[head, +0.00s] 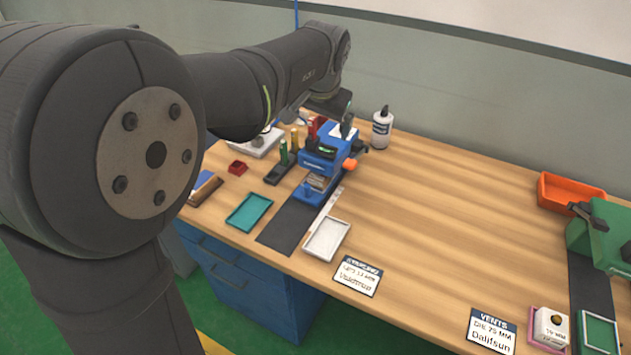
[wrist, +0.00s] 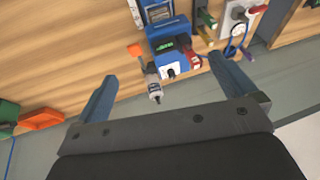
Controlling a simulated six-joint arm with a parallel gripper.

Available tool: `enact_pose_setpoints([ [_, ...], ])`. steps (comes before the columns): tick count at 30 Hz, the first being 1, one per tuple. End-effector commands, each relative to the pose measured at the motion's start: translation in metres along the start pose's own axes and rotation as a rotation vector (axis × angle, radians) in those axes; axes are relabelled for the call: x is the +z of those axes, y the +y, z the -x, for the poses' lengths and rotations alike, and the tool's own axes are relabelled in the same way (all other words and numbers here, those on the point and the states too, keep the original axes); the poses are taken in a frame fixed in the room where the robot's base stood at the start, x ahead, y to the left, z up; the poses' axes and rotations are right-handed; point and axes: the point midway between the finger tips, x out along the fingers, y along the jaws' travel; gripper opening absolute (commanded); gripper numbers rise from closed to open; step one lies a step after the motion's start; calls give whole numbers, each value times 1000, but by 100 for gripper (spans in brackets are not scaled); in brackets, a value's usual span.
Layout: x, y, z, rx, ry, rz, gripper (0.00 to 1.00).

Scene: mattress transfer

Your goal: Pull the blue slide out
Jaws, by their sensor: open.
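A blue machine (head: 323,163) stands on the wooden bench near the middle of the head view, with an orange knob on its right side. It also shows in the wrist view (wrist: 171,42), above the gap between my fingers. A metallic part (head: 317,182) sits low in its front; I cannot tell which part is the blue slide. My gripper (wrist: 166,86) is open and empty, with its two fingers wide apart in the wrist view. In the head view my arm reaches behind the machine, and the fingers are too small to make out clearly.
A white bottle (head: 382,128) stands right of the machine. A teal tray (head: 249,212) and a white tray (head: 326,239) lie in front. An orange bin (head: 571,193) and a green machine (head: 600,232) stand at the right. The bench's middle right is mostly clear.

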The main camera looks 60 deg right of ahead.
Motion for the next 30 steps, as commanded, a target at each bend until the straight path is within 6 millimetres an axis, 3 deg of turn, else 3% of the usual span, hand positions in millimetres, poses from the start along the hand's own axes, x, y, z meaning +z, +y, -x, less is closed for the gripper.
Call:
enact_pose_setpoints([
  [9,0,0,0,0,0,0,100],
  [11,0,0,-1,1,-1,1,90],
  [14,9,-6,-23,25,-5,25,71],
  [18,34,-20,-78,87,2,109,43],
  [23,53,-30,-114,121,19,180,41],
  [30,54,-27,-144,125,21,188,41],
])
